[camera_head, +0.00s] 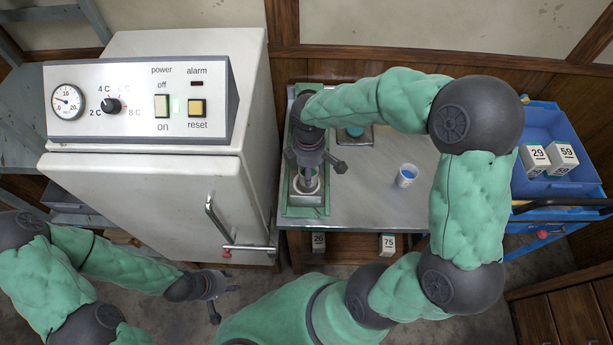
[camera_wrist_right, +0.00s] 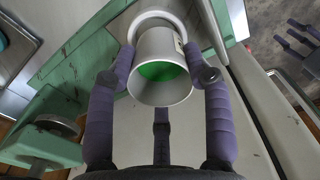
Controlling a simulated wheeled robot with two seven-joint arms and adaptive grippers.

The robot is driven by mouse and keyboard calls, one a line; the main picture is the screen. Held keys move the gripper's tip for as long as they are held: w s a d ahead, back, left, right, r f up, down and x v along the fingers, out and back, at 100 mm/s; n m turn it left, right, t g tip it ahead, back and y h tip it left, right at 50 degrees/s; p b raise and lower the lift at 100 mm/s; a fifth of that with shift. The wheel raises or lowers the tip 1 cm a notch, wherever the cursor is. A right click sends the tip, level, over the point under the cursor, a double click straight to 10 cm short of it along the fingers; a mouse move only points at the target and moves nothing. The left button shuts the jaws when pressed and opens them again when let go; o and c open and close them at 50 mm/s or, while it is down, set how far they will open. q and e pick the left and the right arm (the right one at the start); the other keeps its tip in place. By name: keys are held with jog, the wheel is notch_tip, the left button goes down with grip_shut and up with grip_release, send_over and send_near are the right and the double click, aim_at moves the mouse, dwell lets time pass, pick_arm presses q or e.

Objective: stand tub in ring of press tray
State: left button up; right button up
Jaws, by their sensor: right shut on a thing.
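The white tub (camera_wrist_right: 161,62), green inside, is held between the fingers of my right gripper (camera_wrist_right: 160,78) in the right wrist view. In the head view, the tub (camera_head: 308,180) shows below my right gripper (camera_head: 309,172), over the front of the green press (camera_head: 321,211). A white ring (camera_wrist_right: 155,15) curves behind the tub's far side in the wrist view. The tub hides part of the ring, so I cannot tell whether its base is inside. My left gripper (camera_head: 222,298) is open and empty, low in front of the white cabinet.
A white cabinet (camera_head: 150,200) with a handle and control panel stands left of the metal table (camera_head: 375,200). A small cup with blue contents (camera_head: 406,175) stands on the table. A blue bin (camera_head: 550,130) with numbered boxes (camera_head: 535,158) is at right. The table's middle is clear.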

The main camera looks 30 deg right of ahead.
jog(key=shift+w+f, duration=0.25)
jog(key=shift+f, duration=0.1)
jog(key=shift+w+f+b, duration=0.15)
jog(key=shift+f+b, duration=0.2)
jog(key=shift+f, duration=0.55)
jog(key=shift+w+f+b, duration=0.1)
jog(key=shift+f+b, duration=0.25)
jog(key=shift+f, duration=0.5)
jog(key=shift+f, duration=0.1)
jog(key=o, duration=1.2)
jog(key=shift+c, duration=0.2)
notch_tip(320, 180, up, 12)
jog(key=p, duration=0.3)
jog(key=shift+p, duration=0.35)
